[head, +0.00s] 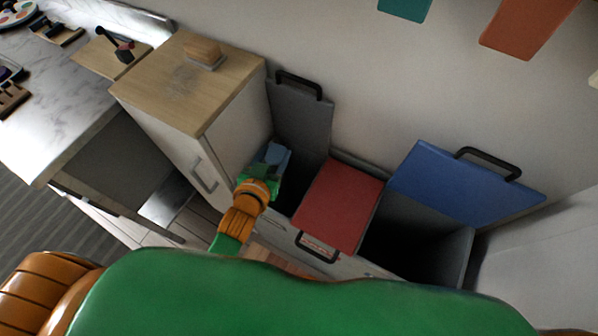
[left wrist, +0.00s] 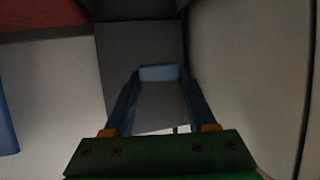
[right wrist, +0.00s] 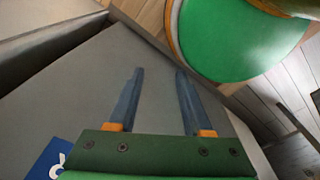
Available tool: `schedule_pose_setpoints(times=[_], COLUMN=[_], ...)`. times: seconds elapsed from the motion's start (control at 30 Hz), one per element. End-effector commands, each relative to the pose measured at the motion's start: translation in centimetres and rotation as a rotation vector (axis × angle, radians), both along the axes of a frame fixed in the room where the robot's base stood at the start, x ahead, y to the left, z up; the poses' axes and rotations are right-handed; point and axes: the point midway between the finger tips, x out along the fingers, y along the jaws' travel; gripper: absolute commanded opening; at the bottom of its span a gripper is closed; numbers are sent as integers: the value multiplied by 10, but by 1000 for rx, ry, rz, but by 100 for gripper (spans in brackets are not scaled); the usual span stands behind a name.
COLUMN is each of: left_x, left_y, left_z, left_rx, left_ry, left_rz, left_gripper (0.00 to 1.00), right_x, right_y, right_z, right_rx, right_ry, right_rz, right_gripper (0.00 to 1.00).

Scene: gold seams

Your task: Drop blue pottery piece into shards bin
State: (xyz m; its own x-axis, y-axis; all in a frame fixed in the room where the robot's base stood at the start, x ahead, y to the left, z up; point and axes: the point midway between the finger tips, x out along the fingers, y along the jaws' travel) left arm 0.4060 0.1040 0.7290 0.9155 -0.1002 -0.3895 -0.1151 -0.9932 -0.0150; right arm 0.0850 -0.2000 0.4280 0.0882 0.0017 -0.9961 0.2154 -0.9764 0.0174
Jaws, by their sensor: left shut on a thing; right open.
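The light blue pottery piece (head: 279,152) is held at the fingertips of my left gripper (head: 268,164), over the open left bin with the raised grey lid (head: 301,127). In the left wrist view the piece (left wrist: 158,73) spans the two fingertips of the left gripper (left wrist: 158,78), with grey bin walls beyond. No label naming the shards bin is legible. My right gripper (right wrist: 156,75) is open and empty in the right wrist view, in front of a grey panel. It is hidden in the head view.
The middle bin's red lid (head: 340,203) is closed. The right bin's blue lid (head: 463,185) is raised. A wood-topped cabinet (head: 180,85) stands close to the left of the gripper. A marble counter (head: 50,110) lies farther left. A blue label (right wrist: 48,160) marks the grey panel.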

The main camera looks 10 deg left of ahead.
Motion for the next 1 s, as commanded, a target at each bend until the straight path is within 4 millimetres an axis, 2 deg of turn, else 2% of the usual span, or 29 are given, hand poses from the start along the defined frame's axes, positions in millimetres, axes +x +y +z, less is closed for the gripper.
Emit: schedule_pose_setpoints(times=[0.03,0.27,0.4,0.6,0.7,0.9,0.93,1.0], left_x=[4,8,8,7,7,7,7,7], left_y=[6,13,13,13,13,13,13,13], left_z=[-17,-25,-44,-74,-78,-75,-75,-75], left_rx=[-2,-5,-5,-7,-7,-6,-7,-6], left_ry=[-3,-6,-6,-6,-6,-5,-5,-5], left_rz=[12,27,26,24,24,24,24,24], left_gripper=[0,0,0,0,0,0,59,78], right_x=[0,0,0,1,1,1,1,1], right_y=[0,6,13,13,12,9,9,9], right_z=[-17,-27,-49,-83,-88,-85,-85,-85], right_rx=[-1,10,20,21,18,14,14,13], right_ry=[0,-1,-2,-3,-2,-3,-2,-2], right_rz=[0,-2,-5,-4,-3,-3,-2,-2], right_gripper=[50,50,50,50,50,50,50,50])
